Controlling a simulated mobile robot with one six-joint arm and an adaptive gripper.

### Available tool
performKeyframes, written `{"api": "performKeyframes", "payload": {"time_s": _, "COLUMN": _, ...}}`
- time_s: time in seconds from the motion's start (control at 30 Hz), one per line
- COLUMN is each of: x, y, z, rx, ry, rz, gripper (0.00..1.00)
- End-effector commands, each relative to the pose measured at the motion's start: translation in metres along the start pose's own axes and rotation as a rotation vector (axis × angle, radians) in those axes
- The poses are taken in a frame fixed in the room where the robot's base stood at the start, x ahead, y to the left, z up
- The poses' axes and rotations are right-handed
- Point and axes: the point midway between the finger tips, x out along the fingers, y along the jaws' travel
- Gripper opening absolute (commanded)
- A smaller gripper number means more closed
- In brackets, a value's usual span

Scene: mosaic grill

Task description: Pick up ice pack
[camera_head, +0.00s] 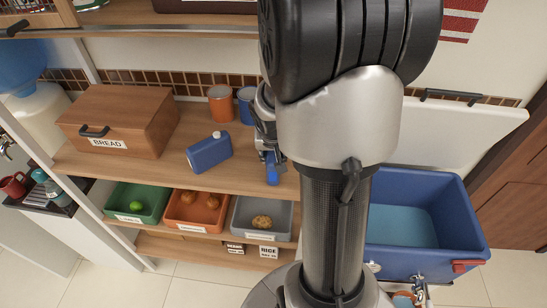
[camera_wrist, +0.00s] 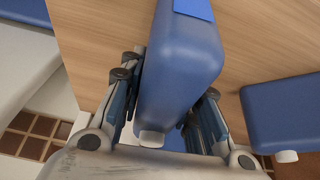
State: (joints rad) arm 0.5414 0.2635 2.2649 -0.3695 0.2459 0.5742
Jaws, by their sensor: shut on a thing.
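A blue ice pack with a pale cap is between the fingers of my gripper (camera_wrist: 168,95), which is shut on it. In the wrist view this held ice pack (camera_wrist: 183,70) fills the middle, over the wooden shelf. In the head view only a narrow blue part of the held ice pack (camera_head: 272,171) shows below my gripper (camera_head: 268,150); my arm hides much of that side. I cannot tell whether it touches the shelf. A second blue ice pack (camera_head: 209,152) lies on the shelf to the left; it also shows at the right of the wrist view (camera_wrist: 285,112).
A wooden bread box (camera_head: 125,115) stands left on the shelf (camera_head: 165,168). An orange can (camera_head: 221,105) and a blue can (camera_head: 246,104) stand behind. Green (camera_head: 125,207), orange (camera_head: 180,218) and grey (camera_head: 247,228) bins are below. An open blue cooler (camera_head: 425,260) stands at right.

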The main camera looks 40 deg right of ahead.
Motion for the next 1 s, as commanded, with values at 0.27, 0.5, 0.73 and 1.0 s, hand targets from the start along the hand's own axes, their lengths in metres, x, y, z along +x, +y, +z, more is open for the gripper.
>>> {"api": "performKeyframes", "payload": {"time_s": 0.27, "x": 0.000, "y": 0.000, "z": 0.000, "rx": 0.000, "ry": 0.000, "rz": 0.000, "gripper": 0.03}}
{"api": "performKeyframes", "payload": {"time_s": 0.5, "x": 0.000, "y": 0.000, "z": -0.001, "rx": 0.000, "ry": 0.002, "rz": -0.001, "gripper": 0.00}}
{"api": "performKeyframes", "payload": {"time_s": 0.73, "x": -0.001, "y": 0.000, "z": -0.001, "rx": 0.000, "ry": 0.001, "rz": -0.001, "gripper": 0.00}}
{"api": "performKeyframes", "payload": {"time_s": 1.0, "x": -0.013, "y": -0.003, "z": -0.009, "rx": -0.002, "ry": 0.002, "rz": -0.001, "gripper": 0.00}}
